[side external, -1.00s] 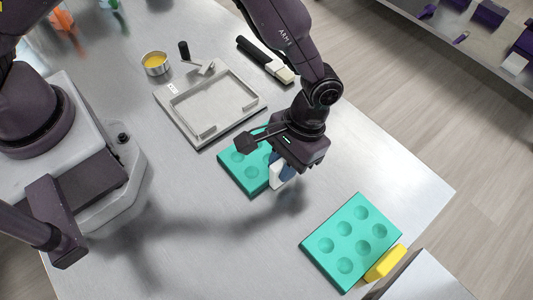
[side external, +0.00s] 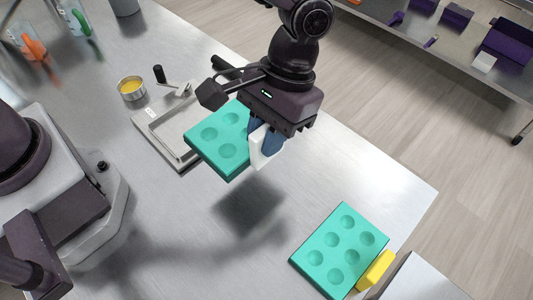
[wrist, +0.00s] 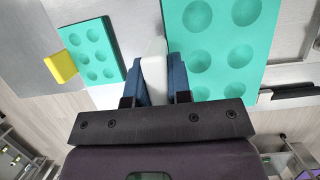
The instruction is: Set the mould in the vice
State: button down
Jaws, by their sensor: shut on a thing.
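My gripper (side external: 266,140) is shut on a white tab (side external: 264,150) at the side of a teal mould (side external: 222,138) with round hollows. The mould is in the air above the bench, with its shadow apart below it. In the wrist view, the tab (wrist: 154,70) is between the blue fingers, and the held mould (wrist: 222,42) extends to the right. The vice (side external: 165,132), a pale grey framed tray with a black-knobbed lever (side external: 159,74), lies behind and left of the mould. The mould and gripper hide its right part.
A second teal mould (side external: 340,249) lies at the bench's front right, with a yellow block (side external: 376,270) at its edge. A small tin with yellow contents (side external: 131,88) stands left of the vice. The middle front of the bench (side external: 215,260) is clear.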

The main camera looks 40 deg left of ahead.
notch_tip(320, 180, up, 2)
send_over(229, 123)
jog(key=w, duration=0.2)
jog(key=shift+s+f, duration=0.15)
jog(key=shift+f, duration=0.05)
jog(key=s+a, duration=0.1)
jog(key=a, duration=0.8)
jog(key=shift+f, duration=2.5)
jog(key=shift+s, duration=0.1)
jog(key=shift+f, duration=3.1)
jog(key=shift+f, duration=0.2)
